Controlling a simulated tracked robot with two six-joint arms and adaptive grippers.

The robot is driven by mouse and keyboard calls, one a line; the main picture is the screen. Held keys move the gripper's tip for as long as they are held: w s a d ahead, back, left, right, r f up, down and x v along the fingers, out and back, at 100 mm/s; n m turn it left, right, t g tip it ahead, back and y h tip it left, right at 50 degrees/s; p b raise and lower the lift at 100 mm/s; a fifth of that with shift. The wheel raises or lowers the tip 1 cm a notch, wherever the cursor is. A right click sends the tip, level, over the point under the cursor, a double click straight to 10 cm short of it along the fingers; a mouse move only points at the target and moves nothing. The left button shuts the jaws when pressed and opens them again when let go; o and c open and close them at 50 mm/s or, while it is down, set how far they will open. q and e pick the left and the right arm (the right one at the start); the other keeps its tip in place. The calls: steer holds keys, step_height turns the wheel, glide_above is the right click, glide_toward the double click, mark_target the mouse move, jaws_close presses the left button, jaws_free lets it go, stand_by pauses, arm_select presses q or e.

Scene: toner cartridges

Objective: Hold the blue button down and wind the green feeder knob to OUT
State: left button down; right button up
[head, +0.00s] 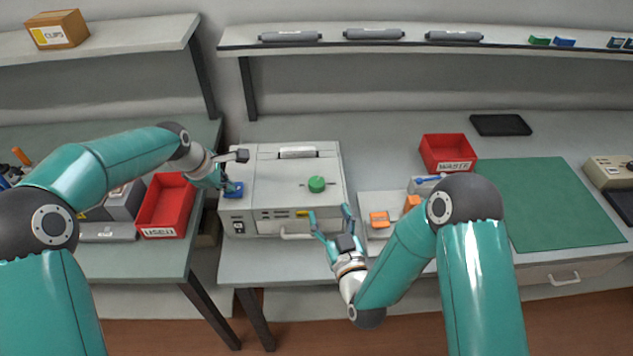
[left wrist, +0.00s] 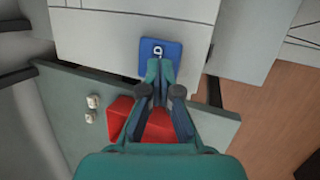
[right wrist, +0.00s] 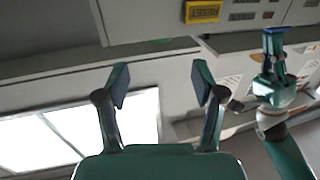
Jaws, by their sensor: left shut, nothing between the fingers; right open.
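The grey machine (head: 270,195) stands on the bench. Its blue button (head: 236,192) is at the front left and shows as a blue square with a white mark in the left wrist view (left wrist: 155,48). The green feeder knob (head: 316,184) sits on its top, to the right. My left gripper (head: 225,184) is shut and empty, its tips (left wrist: 160,62) at the near edge of the blue button; I cannot tell whether they press it. My right gripper (head: 328,212) is open and empty in front of the machine, below the knob; its spread fingers show in the right wrist view (right wrist: 161,78).
A red USED bin (head: 166,205) stands left of the machine, a red WASTE bin (head: 449,153) to the right. Orange pieces (head: 379,219) lie on a pale tray right of my right gripper. A green mat (head: 560,205) lies further right. Shelves with grey cartridges (head: 374,34) run behind.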

mark_target(315, 188)
steer(key=x, duration=1.1)
steer(key=c, duration=1.2)
steer(key=shift+o, duration=0.2)
steer(key=shift+a+m+h, duration=0.1)
steer(key=shift+m+h, duration=1.1)
steer(key=shift+h, duration=0.6)
steer(key=shift+m+h, duration=1.1)
steer(key=shift+h, duration=0.7)
steer(key=o, duration=1.2)
steer(key=shift+c, duration=0.2)
